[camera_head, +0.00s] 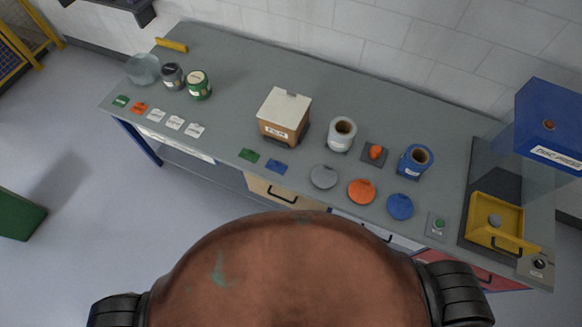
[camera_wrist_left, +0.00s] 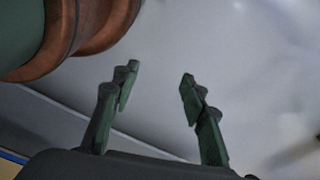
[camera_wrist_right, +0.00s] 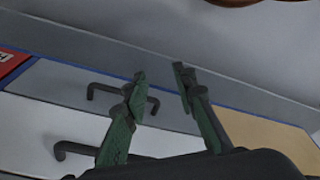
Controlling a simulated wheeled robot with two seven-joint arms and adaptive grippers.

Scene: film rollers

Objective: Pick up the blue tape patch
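The blue tape patch (camera_head: 276,166) lies flat near the front edge of the grey table (camera_head: 240,120), just right of a green patch (camera_head: 248,155) and in front of the tan box. Nothing touches it. Neither gripper shows in the head view. My left gripper (camera_wrist_left: 158,82) is open and empty in the left wrist view, with grey floor behind it. My right gripper (camera_wrist_right: 160,72) is open and empty in the right wrist view, with drawer fronts and handles behind it.
A tan box with a white lid (camera_head: 284,115) stands behind the patch. Grey (camera_head: 323,177), orange (camera_head: 361,191) and blue (camera_head: 400,207) discs lie to its right. White (camera_head: 341,134) and blue (camera_head: 414,161) rolls stand behind them. Jars (camera_head: 198,84) and small cards (camera_head: 157,115) are at left.

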